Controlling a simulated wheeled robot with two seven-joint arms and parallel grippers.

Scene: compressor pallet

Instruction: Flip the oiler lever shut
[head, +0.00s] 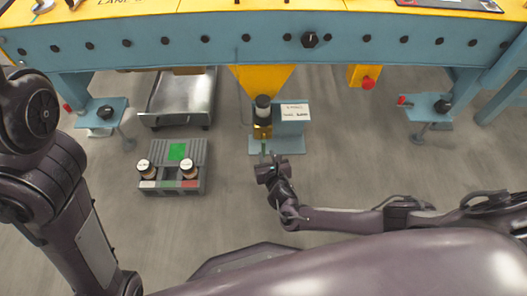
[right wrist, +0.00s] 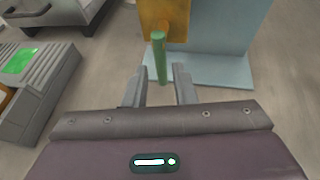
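The oiler (head: 262,118) has a dark cap and an amber body and stands in front of a blue-grey bracket. Its green lever (right wrist: 159,60) sticks out toward my right gripper in the right wrist view, below the amber body (right wrist: 165,18). My right gripper (head: 268,168) is just in front of the oiler in the head view. In the right wrist view its two fingers are apart, with the lever's lower end seen between their tips. I cannot tell whether either finger touches it. My left arm enters at the left; its gripper is outside the frame.
A blue beam with a yellow top (head: 150,38) spans the back. A grey tray with two jars (head: 172,184) sits left of my right gripper. A metal bin (head: 180,98) stands behind it. A labelled blue-grey bracket (head: 292,125) stands beside the oiler. Floor to the right is clear.

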